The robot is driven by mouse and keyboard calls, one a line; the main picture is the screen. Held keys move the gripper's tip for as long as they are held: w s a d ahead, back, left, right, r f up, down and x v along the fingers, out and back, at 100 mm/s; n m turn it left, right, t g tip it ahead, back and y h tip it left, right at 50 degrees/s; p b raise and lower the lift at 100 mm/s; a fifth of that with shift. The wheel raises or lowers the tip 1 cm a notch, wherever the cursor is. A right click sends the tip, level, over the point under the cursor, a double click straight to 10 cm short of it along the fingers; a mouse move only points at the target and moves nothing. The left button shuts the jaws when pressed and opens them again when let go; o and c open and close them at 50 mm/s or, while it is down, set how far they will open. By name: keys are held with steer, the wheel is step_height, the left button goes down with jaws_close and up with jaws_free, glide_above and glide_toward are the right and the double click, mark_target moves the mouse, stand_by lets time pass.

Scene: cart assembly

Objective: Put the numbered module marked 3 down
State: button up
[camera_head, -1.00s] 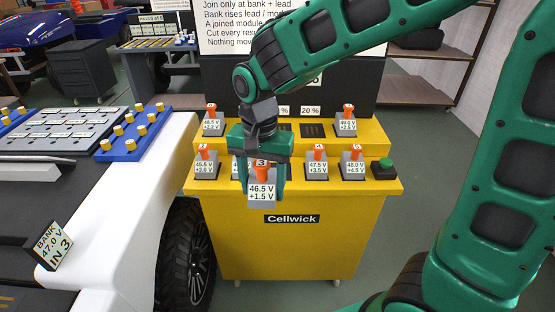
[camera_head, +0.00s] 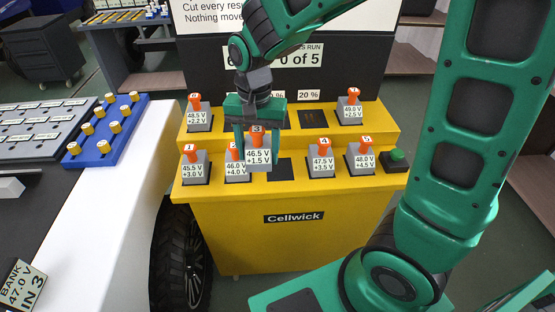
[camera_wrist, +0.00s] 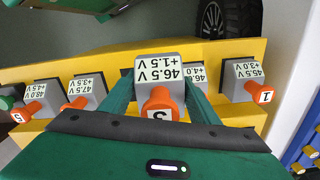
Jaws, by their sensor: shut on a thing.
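The module marked 3 (camera_head: 258,157) is grey with an orange knob and a label reading 46.5 V, +1.5 V. My gripper (camera_head: 256,140) is shut on it, one finger on each side. In the wrist view module 3 (camera_wrist: 160,80) sits between the green fingers and partly covers module 2 (camera_wrist: 194,74). A dark empty slot (camera_head: 283,169) shows in the front row between modules 2 and 4. I cannot tell the exact gap between module 3 and the cart top.
Front-row neighbours are module 1 (camera_head: 195,167), module 2 (camera_head: 236,172), module 4 (camera_head: 321,162) and module 5 (camera_head: 360,159). A green button (camera_head: 397,156) is at the right. Two modules (camera_head: 199,118) (camera_head: 350,113) stand in the back row. A white bench (camera_head: 120,200) lies left.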

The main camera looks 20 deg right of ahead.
glide_above(280, 169)
step_height(280, 169, down, 4)
steer(key=shift+a+f, duration=0.1)
steer(key=shift+f, duration=2.2)
steer(key=o, duration=1.5)
steer(key=shift+f, duration=0.1)
steer(key=shift+o, duration=0.2)
step_height(280, 169, up, 12)
